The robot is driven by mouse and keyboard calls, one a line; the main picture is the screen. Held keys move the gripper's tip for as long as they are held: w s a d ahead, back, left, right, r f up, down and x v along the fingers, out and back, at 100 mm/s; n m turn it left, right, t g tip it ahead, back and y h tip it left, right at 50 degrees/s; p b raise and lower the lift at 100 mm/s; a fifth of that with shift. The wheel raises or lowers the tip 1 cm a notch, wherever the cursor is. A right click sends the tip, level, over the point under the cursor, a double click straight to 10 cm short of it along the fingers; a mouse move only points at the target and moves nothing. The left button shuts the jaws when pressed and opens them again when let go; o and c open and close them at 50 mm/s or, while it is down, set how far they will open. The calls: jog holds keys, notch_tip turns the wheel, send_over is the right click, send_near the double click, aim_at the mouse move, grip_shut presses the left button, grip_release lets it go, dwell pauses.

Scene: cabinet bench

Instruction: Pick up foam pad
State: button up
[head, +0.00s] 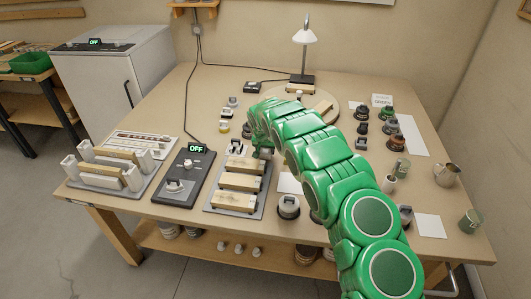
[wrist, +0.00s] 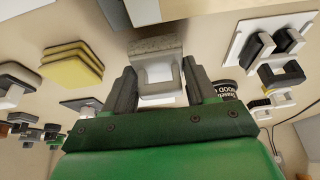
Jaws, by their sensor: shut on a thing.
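In the wrist view, my gripper (wrist: 160,82) has its two dark fingers on either side of a grey, speckled pad with a pale square handle, which I take to be the foam pad (wrist: 152,46). The fingers are shut on its pale handle part. In the head view, my green arm reaches over the bench and bends down near the tray of wooden-topped blocks. The fingertips and the pad are mostly hidden there by the arm.
A grey tray (head: 211,207) holds wooden-topped blocks (head: 239,182). A dark device (head: 175,187) reading OFF stands left of it, beside a white-posted rack (head: 133,187). A lamp (head: 304,40) stands at the back. Small pots, mugs and a metal pitcher (head: 446,174) occupy the right side.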

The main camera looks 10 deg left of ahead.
jog(key=shift+r, duration=0.8)
jog(key=s+d+r, duration=0.2)
jog(key=s+r, duration=0.3)
jog(key=s, duration=0.1)
jog(key=s+d+r, duration=0.2)
jog(key=s+r, duration=0.2)
jog(key=s, duration=0.3)
jog(key=shift+d+r, duration=0.35)
jog(key=shift+s, duration=0.1)
jog(key=o, duration=0.4)
jog(key=shift+c, duration=1.5)
